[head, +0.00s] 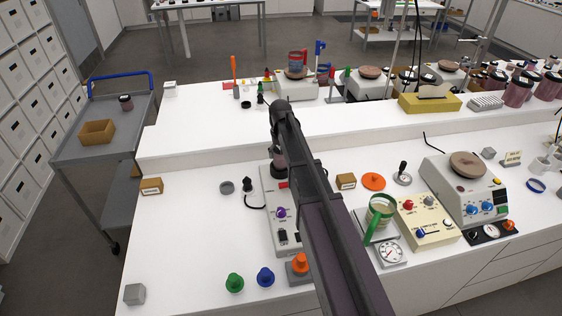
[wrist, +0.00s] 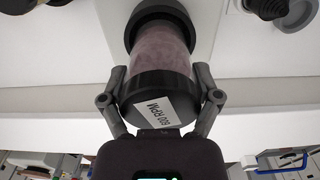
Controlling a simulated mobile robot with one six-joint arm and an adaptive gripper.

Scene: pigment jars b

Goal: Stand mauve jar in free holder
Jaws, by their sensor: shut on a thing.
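In the head view the jar (head: 278,158) is partly hidden behind my arm, over the back end of a grey panel unit (head: 270,222) with a purple knob. The holder is not clear there.
A black knob (head: 247,185) and a grey ring (head: 227,187) lie left of the unit. A raised white shelf (head: 200,143) runs behind. The bench's left front is mostly clear.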

